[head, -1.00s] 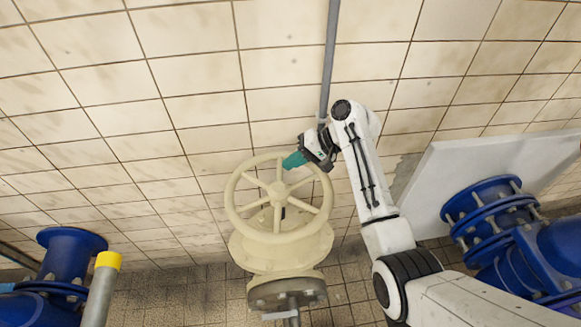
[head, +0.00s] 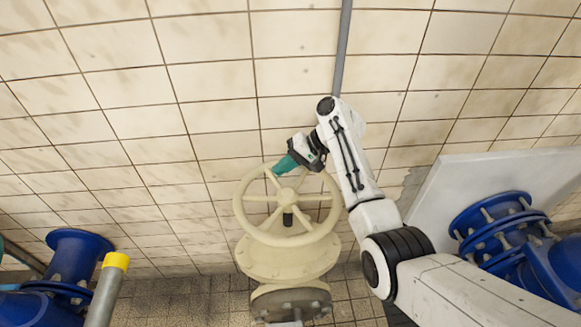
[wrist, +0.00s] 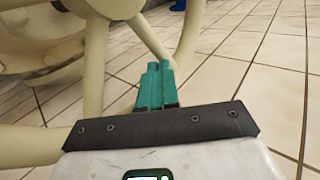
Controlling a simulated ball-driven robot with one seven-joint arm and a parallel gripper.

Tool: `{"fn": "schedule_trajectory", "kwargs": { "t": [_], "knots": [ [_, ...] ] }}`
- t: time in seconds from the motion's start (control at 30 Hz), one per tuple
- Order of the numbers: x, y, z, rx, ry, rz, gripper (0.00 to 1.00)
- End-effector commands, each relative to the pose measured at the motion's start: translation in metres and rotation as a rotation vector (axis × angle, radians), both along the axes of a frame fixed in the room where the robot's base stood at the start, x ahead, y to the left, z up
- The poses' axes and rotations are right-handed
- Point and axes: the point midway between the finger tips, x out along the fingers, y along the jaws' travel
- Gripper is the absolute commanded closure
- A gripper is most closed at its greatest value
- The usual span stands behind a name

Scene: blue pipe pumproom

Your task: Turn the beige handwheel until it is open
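The beige handwheel (head: 334,212) has a round rim and several spokes, and sits on a beige valve body (head: 275,262) in the head view. My gripper (head: 281,168) reaches in from the upper right. Its teal fingers point down-left inside the far part of the rim, beside a spoke. In the wrist view the teal fingers (wrist: 156,84) lie side by side, with nothing visible between them. Their tips are close to where a spoke meets the handwheel rim (wrist: 188,38). Whether they touch it cannot be told.
A tiled wall (head: 110,90) with a grey vertical pipe (head: 342,45) stands behind the wheel. Blue flanged pipes are at the left (head: 75,262) and right (head: 500,232). A grey post with a yellow cap (head: 116,261) is at the left. A pale slab (head: 470,185) is at the right.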

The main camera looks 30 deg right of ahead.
Motion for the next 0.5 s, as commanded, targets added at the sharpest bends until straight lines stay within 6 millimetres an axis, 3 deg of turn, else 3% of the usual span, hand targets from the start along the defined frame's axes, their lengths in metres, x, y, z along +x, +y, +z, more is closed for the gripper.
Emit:
{"fn": "schedule_trajectory", "kwargs": {
  "t": [0.5],
  "knots": [
    [0.005, 0.021, -0.004, 0.002, 0.001, -0.006, 1.0]
  ]
}}
